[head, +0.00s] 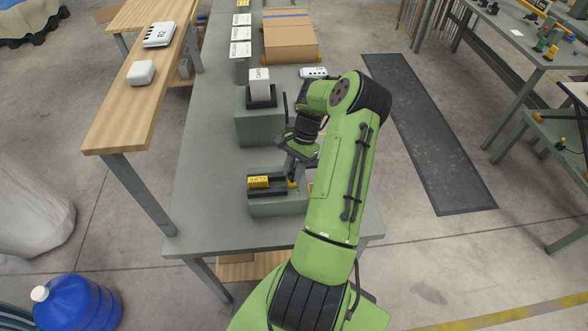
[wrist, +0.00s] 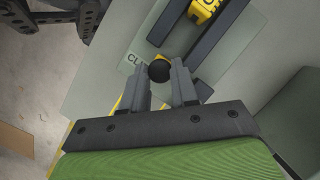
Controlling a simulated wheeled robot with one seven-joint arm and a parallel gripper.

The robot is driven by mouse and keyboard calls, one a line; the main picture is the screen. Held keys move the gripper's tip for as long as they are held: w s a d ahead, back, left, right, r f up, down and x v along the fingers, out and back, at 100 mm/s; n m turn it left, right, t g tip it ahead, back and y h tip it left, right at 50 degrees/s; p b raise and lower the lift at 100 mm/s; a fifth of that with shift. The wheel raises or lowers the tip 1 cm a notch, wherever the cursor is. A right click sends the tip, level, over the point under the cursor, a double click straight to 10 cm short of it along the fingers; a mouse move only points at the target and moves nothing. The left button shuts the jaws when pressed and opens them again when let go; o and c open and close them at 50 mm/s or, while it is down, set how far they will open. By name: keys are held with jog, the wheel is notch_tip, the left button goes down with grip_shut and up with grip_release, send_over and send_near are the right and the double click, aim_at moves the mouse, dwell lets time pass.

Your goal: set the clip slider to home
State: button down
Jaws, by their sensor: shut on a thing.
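The clip slider unit (head: 276,207) is a grey-green box near the front of the grey workbench, with dark rails and a yellow block (head: 260,182) on top. In the wrist view the yellow block (wrist: 203,10) sits between the dark rails, and a label beginning "CL" (wrist: 134,60) is partly covered. My gripper (head: 291,181) is at the right end of the slider. In the wrist view my gripper (wrist: 162,78) has its fingers on either side of a round black knob (wrist: 159,71) and is shut on it. The home mark cannot be made out.
Behind the slider stands another grey-green box (head: 258,127) with a dark holder and white card. A cardboard box (head: 290,40) and white cards lie farther back. A wooden shelf (head: 125,100) runs along the left. Bare bench lies left of the slider.

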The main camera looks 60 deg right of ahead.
jog(key=shift+w+a, duration=0.95)
jog(key=shift+w, duration=0.2)
jog(key=c, duration=0.8)
grip_release()
jog(key=shift+c, duration=0.2)
